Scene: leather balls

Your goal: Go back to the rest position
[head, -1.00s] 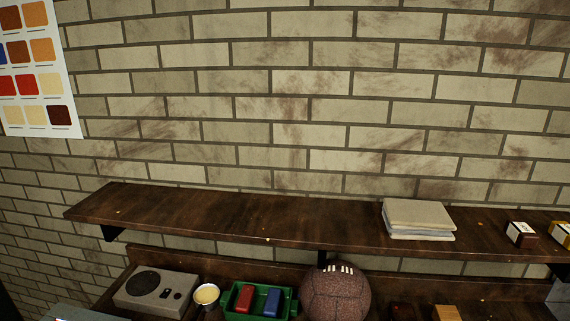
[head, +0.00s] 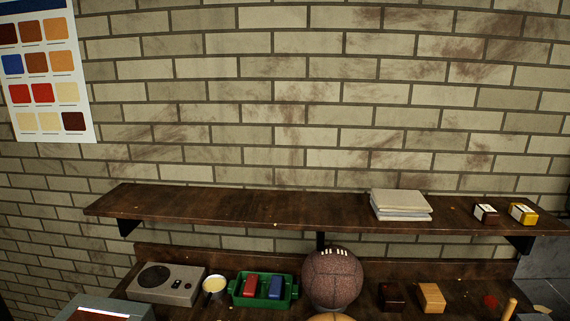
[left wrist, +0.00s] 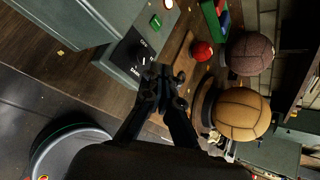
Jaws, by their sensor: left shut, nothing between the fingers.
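My left gripper (left wrist: 163,85) shows in the left wrist view with its black fingers together and nothing between them. It is over the workbench area, beside a grey machine with a dial (left wrist: 135,58). A brown leather ball with white laces (head: 332,280) stands on the bench in the head view; the brown ball also shows in the left wrist view (left wrist: 250,53). A tan leather ball (left wrist: 241,114) sits next to it, apart from my fingers. Only the tan ball's top shows in the head view (head: 333,317). Neither gripper shows in the head view.
A wooden shelf (head: 260,207) runs along the brick wall, holding stacked sheets (head: 401,205) and two small boxes. On the bench are a radio (head: 150,292), a cup (head: 215,286) and a green tray (head: 236,292). A round bin (left wrist: 45,165) stands on the floor.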

